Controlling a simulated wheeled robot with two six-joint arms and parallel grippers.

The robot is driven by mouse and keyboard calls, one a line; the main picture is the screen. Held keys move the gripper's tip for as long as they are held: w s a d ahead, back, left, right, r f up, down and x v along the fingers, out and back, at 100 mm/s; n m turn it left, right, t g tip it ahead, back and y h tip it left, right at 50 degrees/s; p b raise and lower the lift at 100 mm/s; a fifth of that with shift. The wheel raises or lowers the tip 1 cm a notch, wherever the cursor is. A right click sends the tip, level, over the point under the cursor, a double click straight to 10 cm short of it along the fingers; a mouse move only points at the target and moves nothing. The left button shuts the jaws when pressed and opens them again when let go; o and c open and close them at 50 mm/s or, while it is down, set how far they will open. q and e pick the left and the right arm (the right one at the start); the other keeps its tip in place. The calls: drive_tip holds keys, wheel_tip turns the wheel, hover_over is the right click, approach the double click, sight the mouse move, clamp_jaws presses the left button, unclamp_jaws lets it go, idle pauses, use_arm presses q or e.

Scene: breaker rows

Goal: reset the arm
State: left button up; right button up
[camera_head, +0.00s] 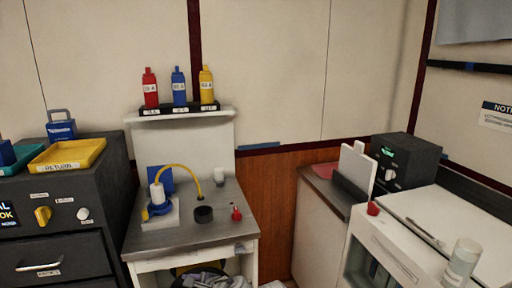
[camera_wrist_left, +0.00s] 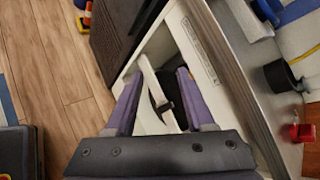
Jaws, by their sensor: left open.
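My left gripper (camera_wrist_left: 158,76) shows in the left wrist view with two purple fingers spread apart and nothing between them. It hangs beside the front of the grey-topped bench (camera_head: 165,238), pointing past its edge, with the bench's open shelf space behind the fingers. My right gripper is in no view.
A dark cabinet (camera_head: 60,215) with a yellow tray (camera_head: 68,155) is at left.

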use_arm(q)
drive_tip(key=s+d+f+n+g+h, duration=0.7)
drive_tip(key=s+d+f+n+h, duration=0.1)
drive_tip(key=s+d+f+n, duration=0.4)
wheel_tip(320, 180, up, 17)
drive_tip(key=d+p, duration=0.1)
drive_tip(key=p, duration=1.4)
drive_tip(key=shift+d+n+h+p, duration=0.25)
drive_tip(key=shift+n+h+p, duration=0.05)
drive_tip(key=shift+p, duration=0.1)
drive_tip(key=shift+w+r, duration=0.1)
drive_tip(key=shift+r, duration=0.05)
drive_tip(key=shift+c, duration=0.3)
